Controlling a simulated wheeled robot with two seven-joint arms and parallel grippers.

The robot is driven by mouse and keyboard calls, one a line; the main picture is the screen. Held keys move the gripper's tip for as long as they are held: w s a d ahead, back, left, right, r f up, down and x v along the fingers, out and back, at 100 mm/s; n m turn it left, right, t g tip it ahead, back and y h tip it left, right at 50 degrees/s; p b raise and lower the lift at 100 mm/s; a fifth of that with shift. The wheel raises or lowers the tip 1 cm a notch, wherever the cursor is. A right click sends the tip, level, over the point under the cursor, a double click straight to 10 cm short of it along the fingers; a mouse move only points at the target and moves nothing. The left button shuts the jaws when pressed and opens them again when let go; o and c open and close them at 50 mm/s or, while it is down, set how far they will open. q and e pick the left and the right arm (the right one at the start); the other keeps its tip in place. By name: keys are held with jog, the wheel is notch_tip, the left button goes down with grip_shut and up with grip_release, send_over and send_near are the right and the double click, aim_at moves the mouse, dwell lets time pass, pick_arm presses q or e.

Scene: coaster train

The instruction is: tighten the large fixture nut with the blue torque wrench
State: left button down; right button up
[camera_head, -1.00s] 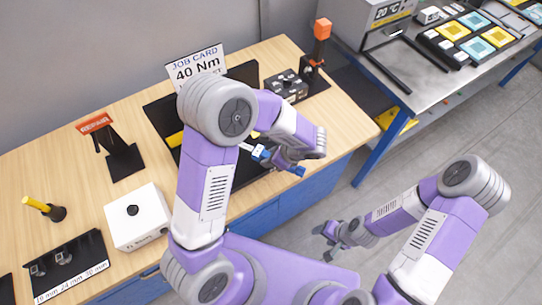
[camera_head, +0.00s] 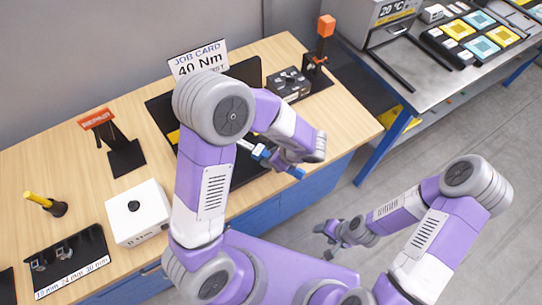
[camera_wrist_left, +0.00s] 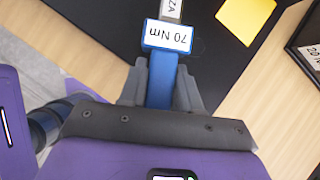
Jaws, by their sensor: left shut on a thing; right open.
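The blue torque wrench (camera_head: 261,152) is held in my left gripper (camera_head: 277,160), over the black mat at the bench's front edge. In the left wrist view, my left gripper's fingers (camera_wrist_left: 160,78) are shut on the blue wrench handle (camera_wrist_left: 159,95). A white label (camera_wrist_left: 168,36) there reads 70 Nm, upside down, where the wrench shaft begins. My right gripper (camera_head: 331,232) is open and empty, low over the floor in front of the bench. I cannot make out the large fixture nut; a dark block with small fittings (camera_head: 289,84) stands at the back right.
The job card (camera_head: 197,60) reads 40 Nm. A white box with a black knob (camera_head: 138,212) and a socket rack (camera_head: 67,262) with two visible sockets stand at left.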

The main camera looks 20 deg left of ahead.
pick_arm(q)
jog(key=shift+s+a+m+t+h+b, duration=0.15)
jog(key=shift+s+a+m+t+b, duration=0.15)
jog(key=shift+s+m, duration=0.35)
jog(key=shift+s+a+m+t+h+b, duration=0.1)
jog(key=shift+s+a+m+t+b, duration=0.2)
jog(key=shift+s+m, duration=0.35)
jog(key=shift+s+a+m+t+h+b, duration=0.2)
jog(key=shift+s+m+t+b, duration=0.15)
jog(key=shift+s, duration=0.5)
dwell(2.1)
jog(key=shift+w+d+n+g, duration=0.2)
jog(key=shift+w+n+g, duration=0.05)
jog(key=shift+w, duration=0.15)
jog(key=shift+r, duration=0.1)
